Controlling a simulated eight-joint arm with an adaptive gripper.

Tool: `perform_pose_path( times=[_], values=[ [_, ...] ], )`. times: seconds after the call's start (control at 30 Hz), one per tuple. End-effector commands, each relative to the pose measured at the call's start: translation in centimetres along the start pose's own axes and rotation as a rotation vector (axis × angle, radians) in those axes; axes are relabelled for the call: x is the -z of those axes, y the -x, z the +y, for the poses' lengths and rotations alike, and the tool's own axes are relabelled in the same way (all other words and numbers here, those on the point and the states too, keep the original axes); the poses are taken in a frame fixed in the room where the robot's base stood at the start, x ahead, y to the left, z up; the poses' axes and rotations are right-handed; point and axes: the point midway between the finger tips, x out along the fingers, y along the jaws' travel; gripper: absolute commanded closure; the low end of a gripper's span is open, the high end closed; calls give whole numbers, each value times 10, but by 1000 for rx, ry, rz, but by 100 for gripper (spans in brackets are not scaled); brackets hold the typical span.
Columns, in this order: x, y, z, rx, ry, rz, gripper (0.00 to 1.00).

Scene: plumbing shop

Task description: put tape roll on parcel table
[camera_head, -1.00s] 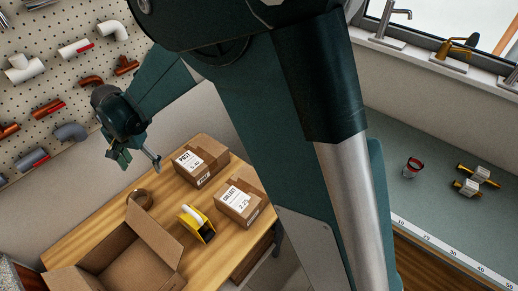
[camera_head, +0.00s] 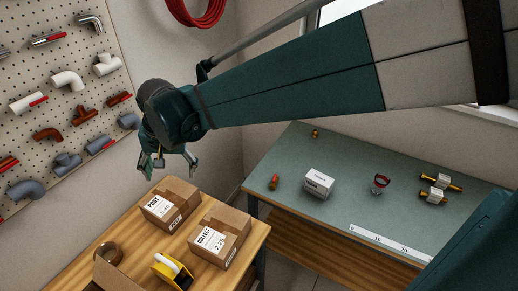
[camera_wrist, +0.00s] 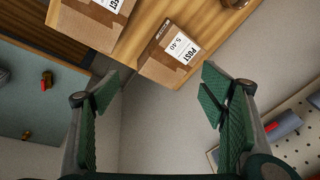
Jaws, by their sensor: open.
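A brown ring like a roll of packing tape (camera_head: 109,253) lies on the wooden parcel table (camera_head: 80,270) at lower left, beside an open carton. Part of it shows at the top edge of the wrist view (camera_wrist: 236,3). A small red and white roll-like item (camera_head: 380,183) stands on the grey-green bench; I cannot tell which of these is the tape roll meant. My gripper (camera_head: 170,164) is open and empty above the far edge of the parcel table, by the POST box. In the wrist view my gripper (camera_wrist: 160,88) has nothing between its fingers.
The POST box (camera_head: 170,204), the COLLECT box (camera_head: 219,236) and a yellow dispenser (camera_head: 172,270) stand on the parcel table. The grey-green bench (camera_head: 300,150) holds a white box (camera_head: 318,183) and brass fittings (camera_head: 440,181). A pegboard (camera_head: 60,110) of pipes is at left.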

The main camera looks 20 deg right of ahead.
Motion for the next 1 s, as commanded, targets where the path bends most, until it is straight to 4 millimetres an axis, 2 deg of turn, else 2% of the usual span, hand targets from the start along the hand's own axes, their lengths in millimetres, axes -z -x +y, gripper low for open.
perform_pose_path(
  times=[0.1, 0.47, 1.0],
  values=[
    [1, 17, 30, 7, 9, 25, 29],
    [-5, 58, 108, 18, 50, 102, 29],
    [-38, 98, 216, 3, 116, 226, 29]
  ],
)
